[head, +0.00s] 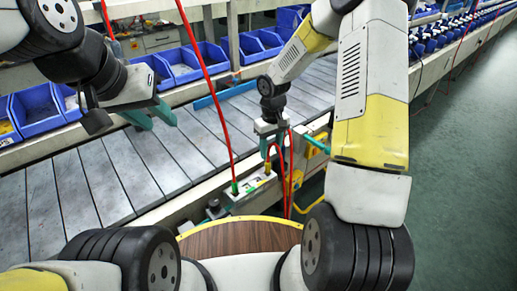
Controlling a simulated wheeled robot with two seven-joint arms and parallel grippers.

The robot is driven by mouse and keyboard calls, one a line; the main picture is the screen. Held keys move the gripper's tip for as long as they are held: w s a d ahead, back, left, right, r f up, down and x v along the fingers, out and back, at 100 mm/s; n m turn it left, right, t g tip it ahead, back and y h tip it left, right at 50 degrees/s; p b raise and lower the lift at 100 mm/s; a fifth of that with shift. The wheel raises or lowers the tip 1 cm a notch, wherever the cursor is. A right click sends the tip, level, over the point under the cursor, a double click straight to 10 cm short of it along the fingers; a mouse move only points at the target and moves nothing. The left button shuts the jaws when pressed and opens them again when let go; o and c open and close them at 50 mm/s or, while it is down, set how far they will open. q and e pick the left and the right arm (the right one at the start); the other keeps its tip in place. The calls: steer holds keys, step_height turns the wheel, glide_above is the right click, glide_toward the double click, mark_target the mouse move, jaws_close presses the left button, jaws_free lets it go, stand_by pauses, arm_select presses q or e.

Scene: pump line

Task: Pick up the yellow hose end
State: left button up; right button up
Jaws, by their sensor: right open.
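The yellow hose end (267,168) stands at the right of a pale block (250,191) at the conveyor's near edge. A red hose (283,160) loops up from it. My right gripper (271,147) is just above the yellow end, teal fingers pointing down and apart, around or beside the hose loop; I cannot tell which. Nothing is clearly held. My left gripper (151,116) is above the conveyor at the left, far from the hose end, with its teal fingers apart and empty. A second hose end with a green tip (235,187) stands at the block's left.
The grey slatted conveyor (95,190) runs diagonally behind the block. Blue bins (180,65) line its far side. A long red hose (205,75) hangs down to the green end. Yellow fittings (320,143) are close to the right of my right gripper. Green floor is clear at far right.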

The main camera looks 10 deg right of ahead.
mark_target(268, 162)
steer(key=f, duration=0.8)
steer(key=shift+w+a, duration=0.1)
steer(key=shift+a, duration=0.3)
jaws_close()
